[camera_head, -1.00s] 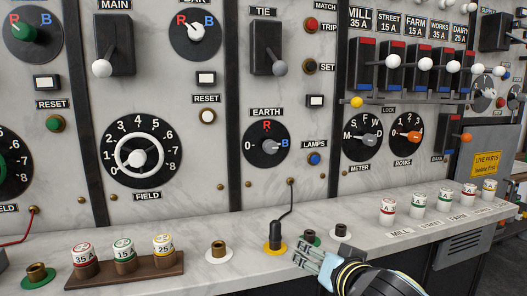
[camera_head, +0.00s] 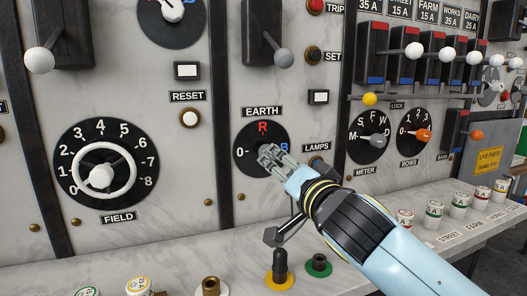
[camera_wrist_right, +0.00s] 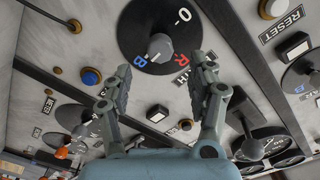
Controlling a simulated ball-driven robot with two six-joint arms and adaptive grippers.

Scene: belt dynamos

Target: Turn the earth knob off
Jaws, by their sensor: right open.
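The earth knob's black dial (camera_head: 247,143), marked 0, R and B, is on the marble panel under the EARTH label. I cannot tell whether the fingers touch the panel. My left gripper is not in view.
The LAMPS button (camera_head: 317,162) is just right of the dial, partly behind my gripper. The TIE lever (camera_head: 285,56) is above. A marble ledge with a yellow-based socket (camera_head: 280,277) and a green one (camera_head: 319,265) lies below.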

